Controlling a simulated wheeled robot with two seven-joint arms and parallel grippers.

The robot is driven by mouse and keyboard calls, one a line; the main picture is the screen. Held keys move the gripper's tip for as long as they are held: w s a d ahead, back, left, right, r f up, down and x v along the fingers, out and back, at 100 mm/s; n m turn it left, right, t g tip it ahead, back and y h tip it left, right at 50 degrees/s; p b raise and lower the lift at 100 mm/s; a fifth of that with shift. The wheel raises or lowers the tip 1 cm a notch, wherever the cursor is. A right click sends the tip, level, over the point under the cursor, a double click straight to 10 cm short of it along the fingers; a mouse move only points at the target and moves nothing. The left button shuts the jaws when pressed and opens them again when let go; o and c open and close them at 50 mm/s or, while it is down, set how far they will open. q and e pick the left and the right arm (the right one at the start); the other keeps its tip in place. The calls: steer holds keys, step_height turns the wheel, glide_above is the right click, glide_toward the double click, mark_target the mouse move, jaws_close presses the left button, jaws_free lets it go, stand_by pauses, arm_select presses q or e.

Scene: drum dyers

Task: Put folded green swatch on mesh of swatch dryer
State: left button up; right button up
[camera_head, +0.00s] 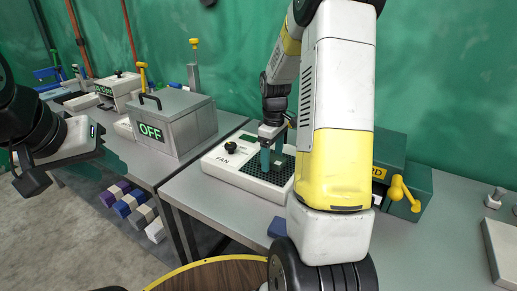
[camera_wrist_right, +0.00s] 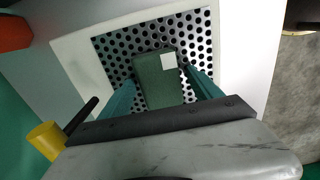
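The folded green swatch (camera_wrist_right: 156,82) with a small white label lies on or just above the black perforated mesh (camera_wrist_right: 117,43) of the swatch dryer, as seen in the right wrist view. The white dryer, marked FAN (camera_head: 214,165), stands on the bench in the head view. My right gripper (camera_wrist_right: 160,74) points down at the mesh with its teal fingers on either side of the swatch. I cannot tell whether the fingertips press on it. My left gripper (camera_head: 62,172) is at the far left, away from the dryer, its fingers partly unclear.
A grey box marked OFF (camera_head: 180,128) stands left of the dryer. A green box with a yellow handle (camera_head: 403,190) is to the right, behind my right arm. A blue block (camera_head: 277,227) lies near the front edge. Several coloured blocks (camera_head: 130,203) are below the left bench.

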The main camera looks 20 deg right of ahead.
mark_target(272, 157)
step_height(272, 157, up, 12)
steer(key=s+a+r+m+t, duration=0.2)
steer(key=s+a, duration=0.2)
steer(key=s, duration=0.3)
steer(key=s+a+r+m+t+y, duration=0.1)
steer(key=s+a+r+m+t, duration=0.1)
steer(key=s, duration=0.5)
steer(key=s+a+r+m+t+y, duration=0.1)
steer(key=s+a+r+m+t, duration=0.1)
steer(key=s+a, duration=0.3)
steer(key=shift+s+a+r+m, duration=0.35)
steer(key=shift+s+r+m, duration=0.55)
steer(key=shift+d, duration=0.15)
